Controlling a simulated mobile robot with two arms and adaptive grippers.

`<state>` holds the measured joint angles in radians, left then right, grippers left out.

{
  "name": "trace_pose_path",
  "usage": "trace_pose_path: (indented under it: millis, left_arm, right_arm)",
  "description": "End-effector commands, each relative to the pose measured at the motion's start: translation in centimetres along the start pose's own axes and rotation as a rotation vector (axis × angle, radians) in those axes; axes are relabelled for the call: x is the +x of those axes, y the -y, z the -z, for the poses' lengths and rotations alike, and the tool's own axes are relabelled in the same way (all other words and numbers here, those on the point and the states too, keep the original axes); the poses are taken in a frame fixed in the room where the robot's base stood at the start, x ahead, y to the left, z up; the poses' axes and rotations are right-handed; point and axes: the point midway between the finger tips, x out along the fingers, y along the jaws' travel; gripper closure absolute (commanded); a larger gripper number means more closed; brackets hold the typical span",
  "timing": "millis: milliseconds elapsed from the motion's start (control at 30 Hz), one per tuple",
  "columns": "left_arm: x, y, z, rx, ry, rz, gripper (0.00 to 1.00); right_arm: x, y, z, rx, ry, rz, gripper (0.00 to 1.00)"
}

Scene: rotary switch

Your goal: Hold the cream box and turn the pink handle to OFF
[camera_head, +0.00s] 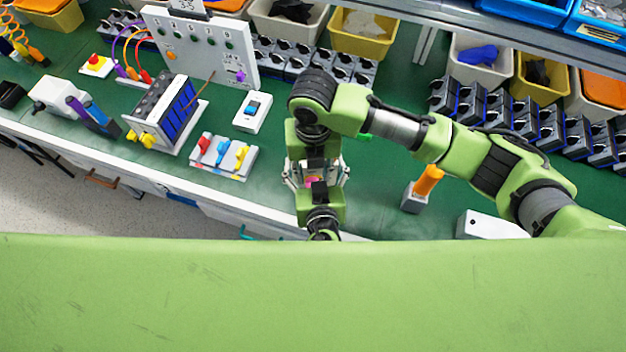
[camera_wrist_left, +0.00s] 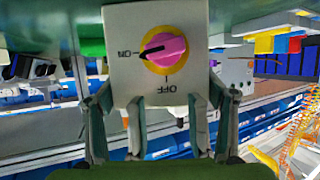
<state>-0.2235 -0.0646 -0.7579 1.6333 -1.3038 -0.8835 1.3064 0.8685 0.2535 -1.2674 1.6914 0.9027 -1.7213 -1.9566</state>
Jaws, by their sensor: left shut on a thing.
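The cream box (camera_wrist_left: 155,60) fills the upper middle of the left wrist view, upside down. The pink handle (camera_wrist_left: 165,50) sits on a yellow disc, its black pointer at the ON mark on the left. The OFF mark is below the disc. My left gripper (camera_wrist_left: 165,103) is shut on the cream box, with fingers along both sides. In the head view only a small pink patch of the handle (camera_head: 313,181) shows; the box is mostly hidden by my arms. My right gripper (camera_head: 317,170) is at this spot from above; its jaw opening is hidden.
A grey block with an orange handle (camera_head: 428,181) and a white box (camera_head: 488,225) stand to the right. A panel with coloured switches (camera_head: 222,157) and a white box with a blue switch (camera_head: 252,111) are to the left. Bins line the back. Green bench shows between them.

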Motion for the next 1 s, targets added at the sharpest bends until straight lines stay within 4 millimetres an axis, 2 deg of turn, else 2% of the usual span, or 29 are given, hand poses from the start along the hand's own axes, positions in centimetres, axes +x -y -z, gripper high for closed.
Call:
trace_pose_path:
  millis: [100,300,667,800,1000]
  left_arm:
    - [0.0,0.0,-0.2,0.0,0.003,-0.001,0.56]
    - [0.0,-0.1,-0.2,0.0,0.003,-0.001,0.56]
    - [0.0,-0.1,-0.2,0.0,0.003,-0.001,0.56]
    - [0.0,0.0,-0.2,0.0,0.004,-0.001,0.56]
    - [0.0,0.0,-0.2,-0.001,0.003,-0.001,0.56]
  right_arm:
    - [2.3,0.0,0.1,0.001,-0.003,0.0,0.69]
    - [4.6,-0.1,0.1,0.001,-0.002,-0.001,0.69]
    - [5.1,-0.1,0.0,0.0,0.0,-0.002,0.69]
    - [5.1,-0.1,0.0,0.0,0.0,-0.002,0.97]
    - [5.1,-0.2,0.0,-0.001,0.0,0.008,0.97]
